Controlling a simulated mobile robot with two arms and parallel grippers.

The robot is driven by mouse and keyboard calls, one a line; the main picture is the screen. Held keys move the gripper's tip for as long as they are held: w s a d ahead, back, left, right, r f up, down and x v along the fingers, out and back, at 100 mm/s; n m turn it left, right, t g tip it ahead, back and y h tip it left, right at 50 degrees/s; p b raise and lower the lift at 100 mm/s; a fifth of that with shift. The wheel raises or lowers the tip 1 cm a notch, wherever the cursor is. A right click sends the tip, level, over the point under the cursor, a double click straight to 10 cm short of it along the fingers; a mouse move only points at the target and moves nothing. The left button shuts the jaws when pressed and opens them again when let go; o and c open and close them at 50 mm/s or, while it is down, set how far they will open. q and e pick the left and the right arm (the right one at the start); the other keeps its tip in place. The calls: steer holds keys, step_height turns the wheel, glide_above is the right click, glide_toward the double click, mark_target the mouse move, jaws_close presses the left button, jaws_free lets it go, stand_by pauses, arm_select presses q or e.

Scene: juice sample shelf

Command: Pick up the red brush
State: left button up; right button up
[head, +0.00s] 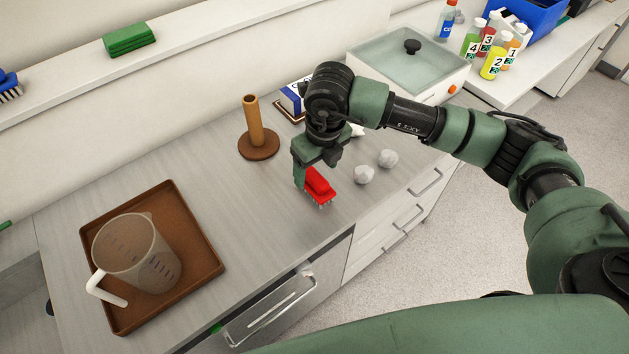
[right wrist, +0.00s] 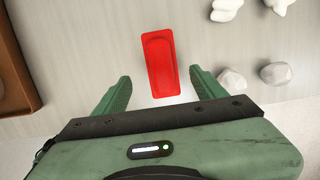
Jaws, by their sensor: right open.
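The red brush (head: 319,184) lies on the grey counter near its front edge, bristles down. In the right wrist view the red brush (right wrist: 160,62) shows its red back from above, slightly tilted. My right gripper (head: 314,186) is right over the brush and points down at it. In the right wrist view its two green fingers (right wrist: 160,82) are apart, one to each side of the brush's near end, with a gap on both sides. Whether the fingertips are down at the brush's height I cannot tell. My left gripper is in neither view.
Two white crumpled lumps (head: 376,168) lie right of the brush. A brown holder with an upright post (head: 258,146) stands behind. A brown tray (head: 205,262) bears a clear jug (head: 140,255) at left. A white box with a glass lid (head: 408,62) stands at the back right.

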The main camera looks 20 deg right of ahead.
mark_target(315, 176)
steer(key=f+p, duration=0.1)
steer(key=f, duration=0.1)
steer(key=w+f+p, duration=0.1)
steer(key=f, duration=0.1)
steer(key=shift+f+p, duration=0.2)
steer(key=shift+p, duration=0.1)
steer(key=shift+w+f, duration=0.15)
steer(key=shift+f, duration=0.45)
steer(key=c, duration=1.5)
